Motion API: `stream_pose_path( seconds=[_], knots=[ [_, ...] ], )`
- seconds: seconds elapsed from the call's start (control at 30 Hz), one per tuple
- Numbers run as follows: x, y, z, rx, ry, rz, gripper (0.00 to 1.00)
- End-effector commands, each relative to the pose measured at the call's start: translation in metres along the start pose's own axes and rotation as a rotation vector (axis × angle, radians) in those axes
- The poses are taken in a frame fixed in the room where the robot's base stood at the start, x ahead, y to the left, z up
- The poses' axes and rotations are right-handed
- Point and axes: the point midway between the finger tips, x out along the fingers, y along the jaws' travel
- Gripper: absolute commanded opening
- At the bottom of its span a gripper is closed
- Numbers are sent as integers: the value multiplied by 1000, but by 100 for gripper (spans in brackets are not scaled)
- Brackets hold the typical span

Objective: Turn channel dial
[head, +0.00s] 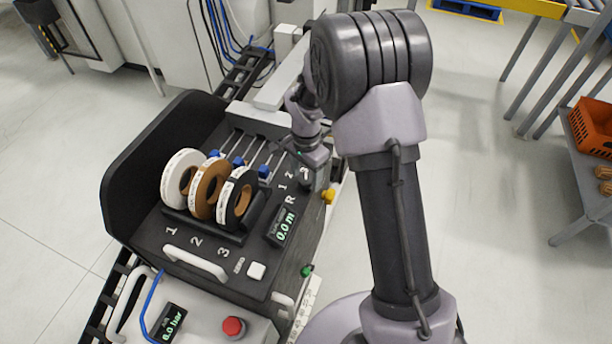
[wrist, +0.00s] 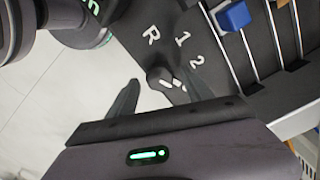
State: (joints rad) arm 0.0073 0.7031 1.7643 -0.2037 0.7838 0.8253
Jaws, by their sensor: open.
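The channel dial (wrist: 160,78) is a small dark knob with white marks, on the black panel beside the labels R, 1 and 2. In the wrist view it lies between the two fingertips of my gripper (wrist: 158,80). The fingers are apart, one on each side of the dial; I cannot tell whether either touches it. Which label the dial points to is unclear. In the head view my gripper (head: 314,172) is over the panel's right edge by the labels, and it largely hides the dial.
The black machine carries white, brown and black-and-white tape rolls (head: 208,190) in slots 1 to 3. Blue sliders (head: 238,162) on rods lie close to the dial. A display (head: 283,226) reads 0.0 m. A yellow knob (head: 328,196) and a red button (head: 233,327) also show.

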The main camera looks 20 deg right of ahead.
Motion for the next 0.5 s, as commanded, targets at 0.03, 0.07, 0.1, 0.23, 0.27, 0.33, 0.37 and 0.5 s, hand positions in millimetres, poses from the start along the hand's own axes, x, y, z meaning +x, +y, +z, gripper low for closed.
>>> stream_pose_path(
  seconds=[0.03,0.07,0.1,0.23,0.27,0.33,0.37,0.5],
  knots=[
    [-16,-1,0,1,1,-2,59],
    [-26,-1,0,0,2,-3,59],
    [-40,-1,-1,0,2,-3,59],
    [-87,-1,0,1,2,-4,59],
    [-97,0,0,1,2,-3,59],
    [-118,-1,-1,0,3,-4,59],
    [-126,-1,0,0,2,-3,59],
    [-153,0,0,0,1,-1,59]
  ],
)
